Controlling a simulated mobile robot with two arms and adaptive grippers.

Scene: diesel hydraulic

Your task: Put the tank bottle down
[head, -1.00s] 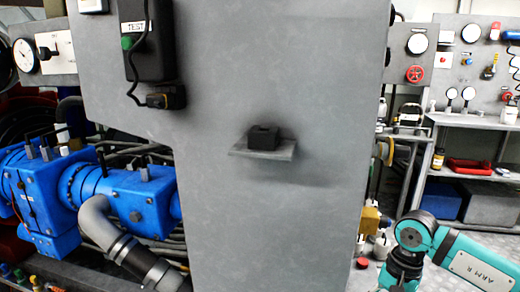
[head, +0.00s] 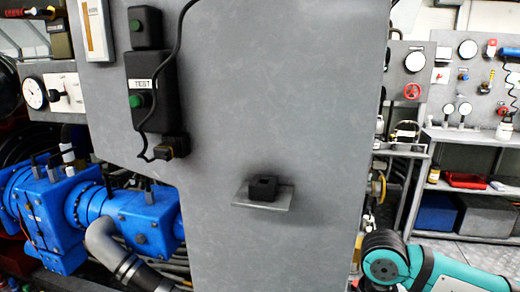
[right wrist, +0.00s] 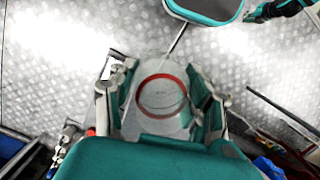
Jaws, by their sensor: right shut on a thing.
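The tank bottle (right wrist: 162,98), clear with a red ring, is in the right wrist view. My right gripper (right wrist: 160,78) has its fingers on either side of it and is shut on it. Metal plate floor shows behind the bottle. In the head view only part of my right arm shows at the lower right; the right gripper and the bottle are out of that picture. My left gripper is in neither view.
A large grey panel (head: 270,110) fills the middle of the head view, with a small ledge (head: 284,203) bearing a black block (head: 263,188). Blue machinery (head: 140,215) stands at left. A shelved workbench (head: 470,135) with gauges above is at right.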

